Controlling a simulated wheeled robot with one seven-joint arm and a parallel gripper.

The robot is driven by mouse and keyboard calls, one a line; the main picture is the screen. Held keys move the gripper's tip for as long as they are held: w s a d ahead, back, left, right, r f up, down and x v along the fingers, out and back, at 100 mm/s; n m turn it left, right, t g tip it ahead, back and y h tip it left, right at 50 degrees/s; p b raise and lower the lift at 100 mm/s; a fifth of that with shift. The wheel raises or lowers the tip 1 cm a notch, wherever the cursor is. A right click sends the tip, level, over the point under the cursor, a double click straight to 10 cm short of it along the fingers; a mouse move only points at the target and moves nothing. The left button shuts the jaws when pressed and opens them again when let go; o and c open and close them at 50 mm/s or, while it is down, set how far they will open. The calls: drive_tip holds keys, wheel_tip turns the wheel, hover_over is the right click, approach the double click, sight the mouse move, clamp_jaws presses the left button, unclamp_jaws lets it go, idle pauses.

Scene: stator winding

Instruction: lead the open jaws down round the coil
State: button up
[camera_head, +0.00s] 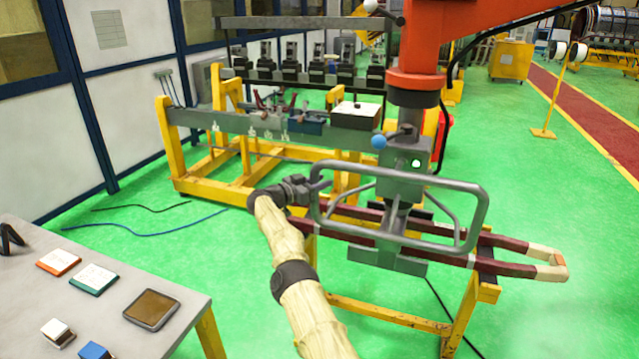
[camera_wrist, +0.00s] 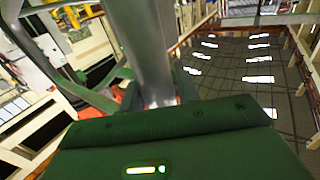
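The coil (camera_head: 514,268), a long dark red loop with pale ends, lies across a yellow trestle in the head view. A grey lifting tool (camera_head: 404,160) hangs over its middle from an orange overhead arm. The tool's grey lower jaw plates (camera_head: 386,260) are at the coil's level; one shows in front of the near bar, and the far side is mostly hidden. My gripper (camera_head: 317,188) is at the left end of the tool's loop handle (camera_head: 478,205) and appears closed round its tube. The wrist view shows a green housing (camera_wrist: 180,140) and a grey post close up; fingertips and coil are not clear there.
The yellow trestle (camera_head: 487,292) stands on the green floor. A grey table (camera_head: 185,318) with small blocks and a tablet is at the lower left. A yellow frame (camera_head: 170,150) with a grey beam stands behind.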

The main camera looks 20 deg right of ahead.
drive_tip(key=o, duration=0.3)
drive_tip(key=shift+a+b, duration=0.1)
drive_tip(key=shift+b, duration=0.2)
drive_tip(key=b+v, duration=0.6)
drive_tip(key=v, duration=1.1)
drive_tip(key=shift+a, duration=0.15)
